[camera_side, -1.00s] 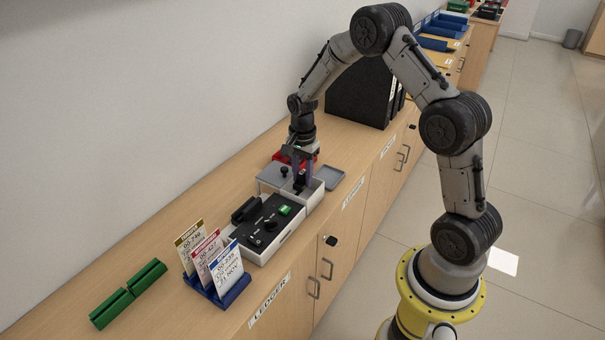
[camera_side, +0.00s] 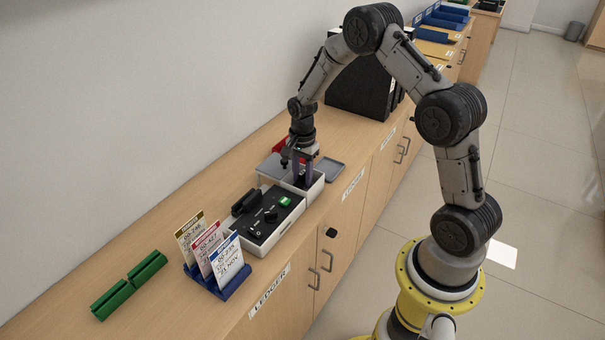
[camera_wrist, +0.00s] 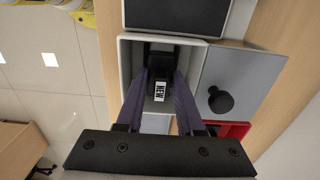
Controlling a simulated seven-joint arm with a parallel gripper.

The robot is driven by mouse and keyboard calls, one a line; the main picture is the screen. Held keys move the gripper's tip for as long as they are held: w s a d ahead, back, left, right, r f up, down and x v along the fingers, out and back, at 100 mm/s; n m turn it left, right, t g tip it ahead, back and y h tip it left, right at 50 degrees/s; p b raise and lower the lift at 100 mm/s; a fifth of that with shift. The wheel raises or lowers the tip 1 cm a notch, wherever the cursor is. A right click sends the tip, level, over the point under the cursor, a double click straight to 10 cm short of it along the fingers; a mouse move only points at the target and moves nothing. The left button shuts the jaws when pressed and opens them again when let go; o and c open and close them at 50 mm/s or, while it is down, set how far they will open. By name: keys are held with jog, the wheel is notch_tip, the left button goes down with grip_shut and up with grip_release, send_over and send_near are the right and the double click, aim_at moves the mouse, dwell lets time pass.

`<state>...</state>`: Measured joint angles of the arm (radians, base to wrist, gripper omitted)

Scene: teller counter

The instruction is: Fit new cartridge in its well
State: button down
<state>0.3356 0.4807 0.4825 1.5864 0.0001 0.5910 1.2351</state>
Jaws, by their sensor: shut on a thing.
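My gripper (camera_wrist: 160,82) is shut on the new cartridge (camera_wrist: 160,60), a dark block with a white NEW label, held between two purple-grey fingers. In the side view my gripper (camera_side: 303,182) reaches down into an open pale-walled well (camera_side: 316,190) at the end of the black-topped machine (camera_side: 262,218). In the wrist view the cartridge is inside the outline of the well (camera_wrist: 125,70), near its machine-side wall. The fingers hide its sides, and I cannot tell whether it touches the floor.
A grey lid with a black knob (camera_wrist: 220,102) lies beside the well. A grey tray (camera_side: 330,168) and a red tray (camera_side: 281,146) are nearby. A blue rack (camera_side: 235,285) with several cards and green holders (camera_side: 128,288) stand nearer. A black file holder (camera_side: 355,90) stands behind.

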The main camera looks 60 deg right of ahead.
jog(key=shift+f, duration=0.85)
jog(key=shift+c, duration=2.3)
grip_release()
jog(key=shift+r, duration=3.55)
